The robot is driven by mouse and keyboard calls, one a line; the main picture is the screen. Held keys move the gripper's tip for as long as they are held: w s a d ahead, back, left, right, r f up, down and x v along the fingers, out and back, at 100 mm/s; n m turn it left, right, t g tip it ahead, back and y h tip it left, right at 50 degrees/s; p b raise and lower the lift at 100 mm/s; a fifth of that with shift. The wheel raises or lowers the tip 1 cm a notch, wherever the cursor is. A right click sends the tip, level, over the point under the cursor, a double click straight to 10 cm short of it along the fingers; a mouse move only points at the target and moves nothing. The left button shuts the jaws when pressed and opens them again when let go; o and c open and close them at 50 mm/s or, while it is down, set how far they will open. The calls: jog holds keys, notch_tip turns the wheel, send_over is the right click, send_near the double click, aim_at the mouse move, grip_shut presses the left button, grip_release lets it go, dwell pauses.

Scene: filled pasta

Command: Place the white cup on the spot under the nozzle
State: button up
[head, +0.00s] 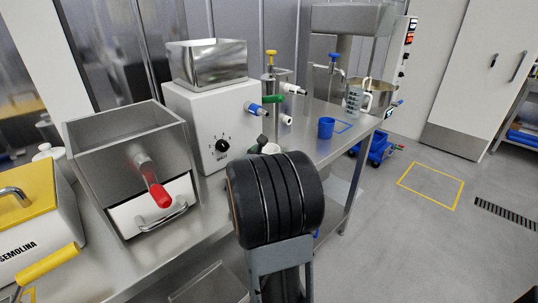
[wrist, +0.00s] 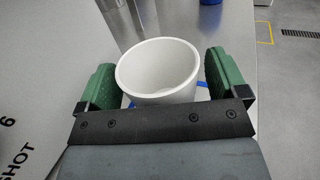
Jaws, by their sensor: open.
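The white cup (wrist: 158,72) stands upright in the wrist view, between the green finger pads of my gripper (wrist: 160,82). The fingers are apart, with a visible gap on the cup's right; its base is hidden by my gripper. Bits of blue marking (wrist: 203,84) show on the steel surface beside the cup. In the head view my arm hides most of the cup; only a pale sliver (head: 271,148) shows.
The white dial machine (head: 212,125) stands close behind my gripper. A blue cup (head: 326,128) stands beside a blue outlined square (head: 343,126) further right on the steel table. A metal post (wrist: 117,22) rises just behind the white cup.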

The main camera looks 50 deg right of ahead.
jog(key=shift+r, duration=0.15)
jog(key=shift+a+r+p, duration=0.1)
jog(key=shift+r+p, duration=0.05)
jog(key=shift+p, duration=0.15)
jog(key=v, duration=1.1)
jog(key=shift+s+a, duration=0.2)
jog(key=shift+a, duration=0.15)
